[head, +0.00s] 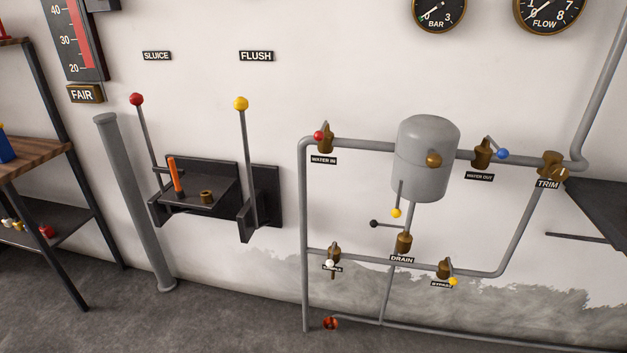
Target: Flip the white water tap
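A tap with a white knob (329,264) sits on the lower left of the pipework, on a brass valve body (335,251) on the lower horizontal pipe. The knob hangs just below the pipe and partly covers the tap's small label, which I cannot read. Neither of my grippers is in the head view.
Nearby taps have a red knob (318,135), a blue knob (502,154), a black knob (374,224) and yellow knobs (453,282). A grey tank (427,160) stands among the pipes. Sluice and flush levers (241,104) are left. Floor in front is clear.

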